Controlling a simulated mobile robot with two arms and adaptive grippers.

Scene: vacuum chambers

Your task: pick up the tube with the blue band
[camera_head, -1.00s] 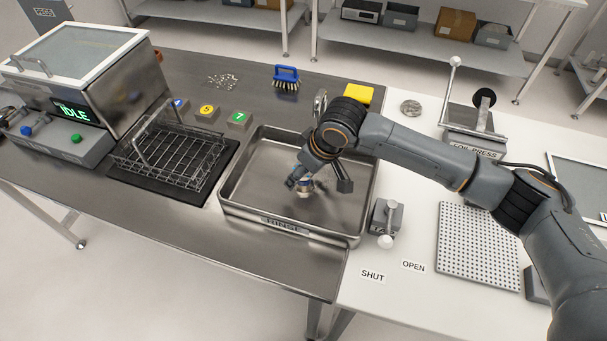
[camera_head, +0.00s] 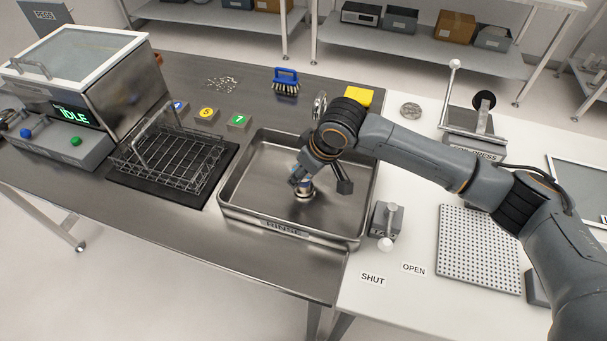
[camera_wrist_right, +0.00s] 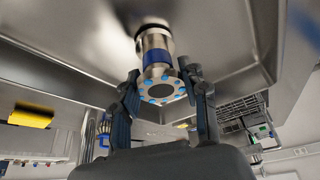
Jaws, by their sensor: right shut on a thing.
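The tube with the blue band (camera_wrist_right: 157,57) is a short metal cylinder with a flange ringed by light blue dots, seen in the right wrist view. It also shows in the head view (camera_head: 304,192), low inside the rinse basin (camera_head: 232,197). My right gripper (camera_wrist_right: 167,93) is shut on the tube, with one finger on each side of its flange. In the head view my right gripper (camera_head: 303,182) reaches down into the basin from above. Whether the tube touches the basin floor is hard to tell. My left gripper is not in view.
A tap valve (camera_head: 387,222) sits at the basin's right edge. A blue brush (camera_head: 286,80) and yellow sponge (camera_head: 358,96) lie behind. A perforated plate (camera_head: 478,245) lies right.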

